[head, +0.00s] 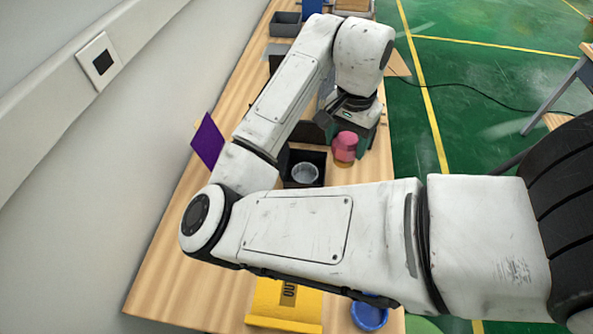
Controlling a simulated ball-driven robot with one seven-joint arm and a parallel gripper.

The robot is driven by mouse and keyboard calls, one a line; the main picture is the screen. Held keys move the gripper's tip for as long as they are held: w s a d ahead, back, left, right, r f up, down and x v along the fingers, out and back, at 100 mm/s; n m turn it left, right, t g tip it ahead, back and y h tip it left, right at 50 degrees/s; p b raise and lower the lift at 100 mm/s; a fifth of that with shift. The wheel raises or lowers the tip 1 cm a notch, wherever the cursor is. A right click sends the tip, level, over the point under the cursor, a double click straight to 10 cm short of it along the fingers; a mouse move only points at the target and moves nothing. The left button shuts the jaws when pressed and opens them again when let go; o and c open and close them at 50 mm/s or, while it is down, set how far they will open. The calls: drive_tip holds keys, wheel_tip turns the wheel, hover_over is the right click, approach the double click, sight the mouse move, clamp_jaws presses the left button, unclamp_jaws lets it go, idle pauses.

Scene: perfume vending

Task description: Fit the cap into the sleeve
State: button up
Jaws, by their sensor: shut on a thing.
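A pink-red cap (345,147) shows just below my gripper (352,129), right of the dark tray. My gripper is shut on the cap; its fingers are mostly hidden by its own body and my wrist. A round, pale grey open cup, which looks like the sleeve (305,173), stands in a black square tray (320,158). The cap is to the right of the sleeve and a little farther back, apart from it. The cap's height above the table cannot be told.
The wooden table (178,262) runs along a white wall at left. A purple panel (208,141) stands by its left edge. A yellow box (284,306) and a blue round dish (369,314) are near the front. A grey bin (285,24) is at the back. My arm hides much of the middle.

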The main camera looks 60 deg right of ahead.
drive_tip(key=shift+w+a+f, duration=0.1)
drive_tip(key=shift+w+f, duration=0.05)
drive_tip(key=shift+f, duration=0.55)
drive_tip(key=shift+s+b, duration=0.4)
drive_tip(key=shift+b, duration=0.1)
wheel_tip(320, 180, down, 9)
drive_tip(key=b, duration=0.9)
hover_over(304, 180)
wheel_tip(304, 180, down, 12)
drive_tip(key=shift+r, duration=0.25)
drive_tip(key=shift+f, duration=0.5)
drive_tip(key=shift+f, duration=0.4)
